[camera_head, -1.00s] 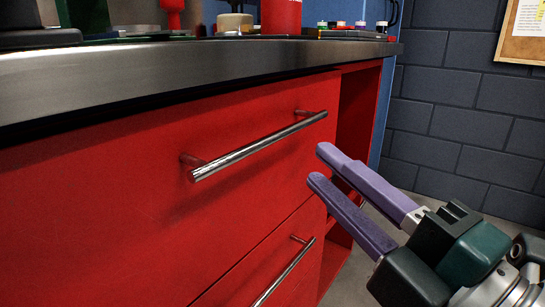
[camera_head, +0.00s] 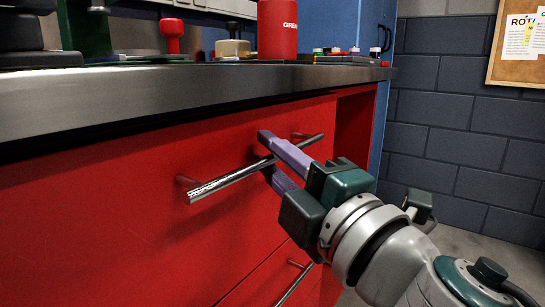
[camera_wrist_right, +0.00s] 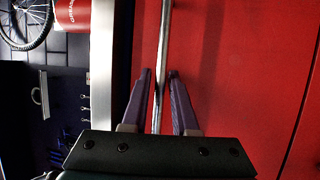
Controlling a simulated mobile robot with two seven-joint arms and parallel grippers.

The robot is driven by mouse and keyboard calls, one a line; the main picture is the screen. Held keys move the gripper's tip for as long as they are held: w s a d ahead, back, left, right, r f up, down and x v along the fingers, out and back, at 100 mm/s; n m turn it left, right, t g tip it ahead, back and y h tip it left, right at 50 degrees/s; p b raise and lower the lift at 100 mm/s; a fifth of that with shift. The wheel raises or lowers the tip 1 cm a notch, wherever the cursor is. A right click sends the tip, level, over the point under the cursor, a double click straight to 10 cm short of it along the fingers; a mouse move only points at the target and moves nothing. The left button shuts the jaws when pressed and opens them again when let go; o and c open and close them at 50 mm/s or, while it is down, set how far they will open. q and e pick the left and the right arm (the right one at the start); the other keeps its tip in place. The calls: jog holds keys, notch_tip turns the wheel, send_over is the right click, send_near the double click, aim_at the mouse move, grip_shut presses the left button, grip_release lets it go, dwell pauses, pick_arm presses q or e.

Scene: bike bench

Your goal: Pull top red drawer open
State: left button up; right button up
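The top red drawer (camera_head: 120,200) has a red front that looks closed beneath the metal worktop. Its silver bar handle (camera_head: 232,178) runs along the front, and in the right wrist view the handle (camera_wrist_right: 164,40) stands upright in the picture. My right gripper (camera_head: 267,155) is at the right half of the handle, one purple finger above the bar and one below it. In the right wrist view the fingers of this gripper (camera_wrist_right: 159,73) are open, with the bar between them and small gaps showing on both sides. My left gripper is out of view.
The worktop edge (camera_head: 180,101) runs just above the drawer. On it stand a red grease can (camera_head: 277,30) and several small items. A lower drawer handle (camera_head: 294,283) is below my right gripper. A blue panel and a dark block wall (camera_head: 450,150) are at right.

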jog(key=shift+c, duration=0.3)
grip_shut()
dwell(1.0)
